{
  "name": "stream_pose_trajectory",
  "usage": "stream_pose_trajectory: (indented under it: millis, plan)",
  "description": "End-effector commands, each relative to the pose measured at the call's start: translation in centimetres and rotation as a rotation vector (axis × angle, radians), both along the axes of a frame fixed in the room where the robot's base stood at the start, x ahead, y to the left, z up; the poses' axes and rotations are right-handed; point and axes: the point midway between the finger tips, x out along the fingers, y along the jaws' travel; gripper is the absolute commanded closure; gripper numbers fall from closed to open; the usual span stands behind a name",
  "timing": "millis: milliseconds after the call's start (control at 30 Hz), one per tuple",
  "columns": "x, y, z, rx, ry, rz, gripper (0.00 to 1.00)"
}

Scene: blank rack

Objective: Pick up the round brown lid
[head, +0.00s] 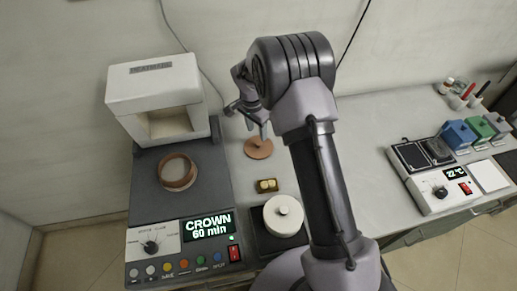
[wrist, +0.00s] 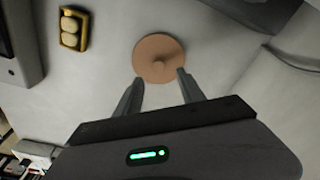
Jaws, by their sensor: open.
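The round brown lid (head: 258,149) lies flat on the pale bench top, just right of the dark machine. It has a small knob at its centre. In the wrist view the lid (wrist: 159,58) is just beyond the fingertips, with its near edge close to them. My gripper (head: 252,122) is open and empty, and in the head view it hangs a little above and behind the lid. I cannot tell whether a fingertip touches the lid.
A dark machine (head: 215,190) with a white block (head: 115,95) and a brown ring (head: 178,173) stands left. A small yellowish tray (head: 266,185) and a white round lidded pot (head: 284,214) are nearer me. A white device (head: 437,204) stands right.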

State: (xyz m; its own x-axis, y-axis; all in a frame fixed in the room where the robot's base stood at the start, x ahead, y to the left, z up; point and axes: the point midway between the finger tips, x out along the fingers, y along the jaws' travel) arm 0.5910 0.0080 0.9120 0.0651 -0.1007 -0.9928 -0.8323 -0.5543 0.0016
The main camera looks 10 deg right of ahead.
Motion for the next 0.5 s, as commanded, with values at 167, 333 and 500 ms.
stream_pose_trajectory:
  millis: [167, 333, 500]
  plan:
    - [0.1, -0.2, -1.9, 0.0, -0.001, 0.001, 0.53]
    - [-0.1, -0.4, -4.9, 0.0, 0.001, 0.001, 0.53]
    - [0.1, -0.6, -6.8, 0.001, -0.002, 0.0, 0.53]
